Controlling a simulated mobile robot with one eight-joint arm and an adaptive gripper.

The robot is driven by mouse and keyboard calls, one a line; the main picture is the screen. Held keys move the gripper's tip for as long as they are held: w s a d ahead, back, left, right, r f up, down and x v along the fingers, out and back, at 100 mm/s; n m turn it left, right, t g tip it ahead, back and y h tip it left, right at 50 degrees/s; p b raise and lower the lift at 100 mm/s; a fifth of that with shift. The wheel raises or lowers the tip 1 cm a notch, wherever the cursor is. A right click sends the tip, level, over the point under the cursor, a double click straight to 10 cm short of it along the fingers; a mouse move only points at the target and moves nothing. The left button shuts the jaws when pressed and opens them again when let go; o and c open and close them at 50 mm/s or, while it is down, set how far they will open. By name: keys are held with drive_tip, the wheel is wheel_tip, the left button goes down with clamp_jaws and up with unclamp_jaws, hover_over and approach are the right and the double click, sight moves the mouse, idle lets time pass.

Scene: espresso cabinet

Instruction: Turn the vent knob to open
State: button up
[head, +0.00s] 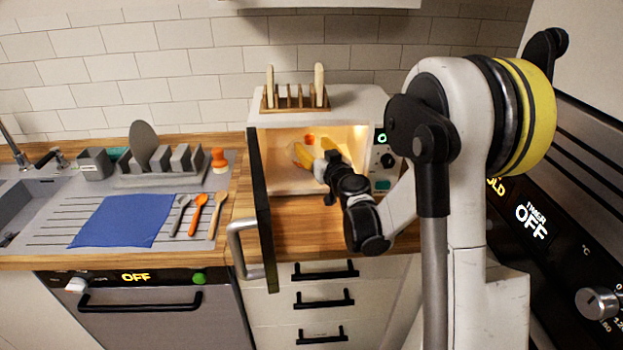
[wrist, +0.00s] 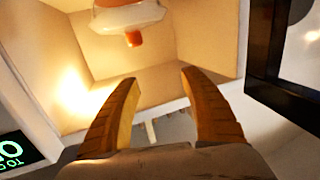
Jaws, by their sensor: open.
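The lit cabinet (head: 375,98) stands on the counter with its door (head: 262,210) swung open to the left. My gripper (head: 311,150) reaches into its cavity. Its yellow fingers (wrist: 160,78) are spread with nothing between them. A white rounded fitting (wrist: 122,16) with an orange tip (wrist: 134,38) is ahead of the fingers in the wrist view, apart from them. Orange also shows inside the cavity (head: 310,138) in the head view. A black dial (head: 388,160) is on the panel right of the opening. I cannot tell which part is the vent knob.
A wooden rack (head: 294,101) stands on the cabinet. The open door borders my gripper's left side in the head view. A blue cloth (head: 122,220), several utensils (head: 198,212) and a dish rack (head: 172,170) are at the left. An oven panel (head: 560,240) is at the right.

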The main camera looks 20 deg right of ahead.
drive_tip(key=s+a+g+y, duration=0.1)
drive_tip(key=s+a+g, duration=0.1)
drive_tip(key=s, duration=0.5)
drive_tip(key=s+a+n+g+y, duration=0.1)
drive_tip(key=s+a, duration=0.3)
drive_tip(key=s, duration=0.4)
drive_tip(key=shift+r+n+g+y+b, duration=0.35)
drive_tip(key=shift+g+y+b, duration=0.15)
drive_tip(key=shift+y, duration=0.1)
drive_tip(key=shift+s, duration=0.15)
